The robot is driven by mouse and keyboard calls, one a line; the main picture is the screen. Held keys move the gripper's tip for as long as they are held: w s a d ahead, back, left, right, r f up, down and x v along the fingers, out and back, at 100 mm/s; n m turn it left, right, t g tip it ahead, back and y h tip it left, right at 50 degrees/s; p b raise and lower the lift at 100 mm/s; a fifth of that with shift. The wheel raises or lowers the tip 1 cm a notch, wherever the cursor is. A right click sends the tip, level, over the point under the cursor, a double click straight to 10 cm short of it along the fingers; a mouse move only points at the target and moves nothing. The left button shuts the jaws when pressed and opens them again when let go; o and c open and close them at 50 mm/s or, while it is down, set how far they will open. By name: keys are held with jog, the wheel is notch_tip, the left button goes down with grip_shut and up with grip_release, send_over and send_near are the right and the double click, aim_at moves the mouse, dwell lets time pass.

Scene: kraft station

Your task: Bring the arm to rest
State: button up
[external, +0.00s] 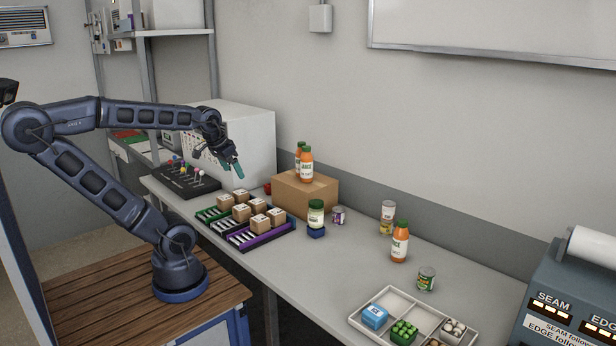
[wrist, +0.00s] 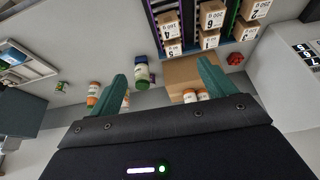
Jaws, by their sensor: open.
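My gripper (external: 236,167) is raised above the back left part of the grey table (external: 350,258), in front of the white cabinet. Its two teal fingers are apart with nothing between them. In the wrist view my gripper (wrist: 163,78) also shows open and empty, with the fingers wide apart. The arm reaches out from its base at the left, bent at the elbow. The fingers are clear of the cubes and the cardboard box.
Tan cubes (external: 259,223) sit on striped racks (external: 262,236) below the gripper. A cardboard box (external: 305,195) bears orange bottles (external: 306,165). A jar (external: 316,212), cans (external: 426,279) and another orange bottle (external: 400,242) stand rightward. A divided tray (external: 372,336) lies at the front.

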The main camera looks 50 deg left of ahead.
jog(key=shift+s+a, duration=0.25)
jog(key=shift+s, duration=0.4)
